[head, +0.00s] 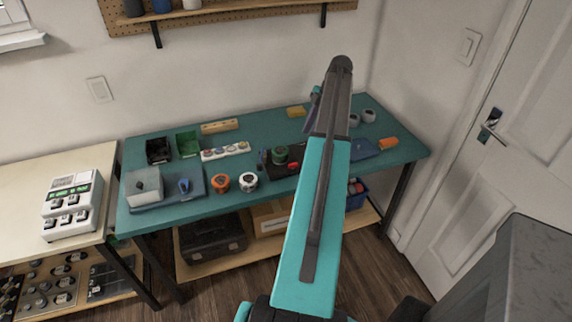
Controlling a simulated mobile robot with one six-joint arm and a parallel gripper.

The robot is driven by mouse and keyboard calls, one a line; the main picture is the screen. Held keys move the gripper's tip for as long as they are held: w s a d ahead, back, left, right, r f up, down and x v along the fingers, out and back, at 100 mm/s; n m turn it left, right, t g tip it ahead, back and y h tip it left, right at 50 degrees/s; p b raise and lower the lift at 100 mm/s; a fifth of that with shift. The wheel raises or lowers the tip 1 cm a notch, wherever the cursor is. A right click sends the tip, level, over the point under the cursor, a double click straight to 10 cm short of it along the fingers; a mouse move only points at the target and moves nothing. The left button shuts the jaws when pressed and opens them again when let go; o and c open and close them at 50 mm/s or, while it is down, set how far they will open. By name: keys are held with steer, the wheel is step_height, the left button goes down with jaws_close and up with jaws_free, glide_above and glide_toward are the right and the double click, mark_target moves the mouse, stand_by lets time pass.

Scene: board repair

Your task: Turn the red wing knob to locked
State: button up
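A small red piece (293,166), which looks like the red wing knob, sits on a dark board (282,173) in the middle of the teal workbench. It is too small to tell which way its wings point. My raised teal and dark grey arm passes just right of it and covers part of the board's right side. A bit of my wrist shows beside the arm's upper end, above the bench in the picture. My gripper's fingers are hidden behind the arm, so I see neither its opening nor anything in it.
The teal workbench (135,222) holds black (158,151) and green (188,144) bins, an orange roll (220,183), a white roll (248,181) and an orange item (388,143). A white button box (72,205) stands on the left table. A door (520,130) is at right.

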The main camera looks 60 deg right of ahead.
mark_target(293, 163)
steer(key=shift+w+d+f, duration=0.1)
steer(key=shift+w+f, duration=0.15)
steer(key=shift+f, duration=0.25)
steer(key=shift+w, duration=0.15)
steer(key=shift+f, duration=0.1)
steer(key=shift+p+x, duration=1.65)
steer(key=shift+x, duration=5.15)
jaws_close()
